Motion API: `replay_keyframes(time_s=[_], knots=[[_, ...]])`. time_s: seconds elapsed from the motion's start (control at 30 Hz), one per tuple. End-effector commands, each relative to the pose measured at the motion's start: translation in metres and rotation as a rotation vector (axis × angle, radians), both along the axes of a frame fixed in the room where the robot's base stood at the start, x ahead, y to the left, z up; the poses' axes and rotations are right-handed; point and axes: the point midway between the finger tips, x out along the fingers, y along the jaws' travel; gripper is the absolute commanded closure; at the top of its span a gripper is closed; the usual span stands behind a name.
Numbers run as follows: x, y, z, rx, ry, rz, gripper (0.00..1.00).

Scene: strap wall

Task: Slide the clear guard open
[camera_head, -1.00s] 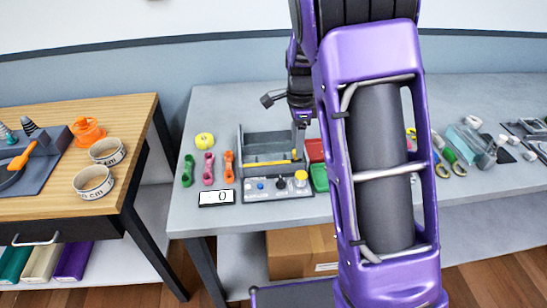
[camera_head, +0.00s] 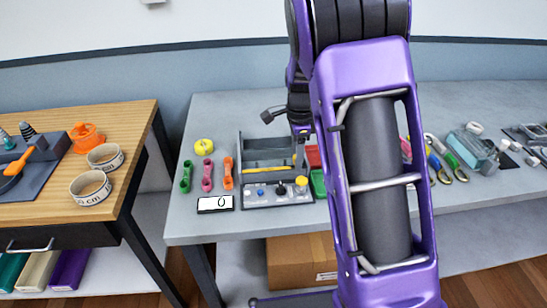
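A grey machine (camera_head: 246,150) with an open-topped, box-like frame stands on the grey table. A yellow strip (camera_head: 266,169) runs across its front, above a control panel (camera_head: 262,200) with small knobs and a yellow button. I cannot make out the clear guard as a separate sheet; it is see-through or too small at this distance. My gripper (camera_head: 301,137) points down at the machine's right end, close to its right side wall. Its fingers are small and dark, so I cannot tell whether they touch anything or how far apart they are.
A small white display (camera_head: 216,204) and green, pink and orange straps (camera_head: 228,173) lie left of the machine. A yellow roll (camera_head: 204,146) sits behind them. Red and green bins (camera_head: 319,182) stand close on the right. My purple arm hides the table's middle.

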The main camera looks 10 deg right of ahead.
Motion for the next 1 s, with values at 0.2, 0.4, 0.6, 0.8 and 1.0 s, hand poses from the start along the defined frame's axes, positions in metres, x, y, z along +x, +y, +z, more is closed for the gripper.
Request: replay_keyframes(time_s=[0.2,0.4,0.6,0.8,1.0], knots=[[-0.005,0.0,-0.01,-0.001,0.026,0.001,0.84],[0.004,0.0,-0.009,-0.002,0.026,0.001,0.84],[0.014,0.0,-0.009,-0.002,0.024,0.001,0.84],[0.024,0.0,-0.009,-0.001,0.025,0.001,0.84],[0.034,0.0,-0.009,-0.001,0.025,0.0,0.84]])
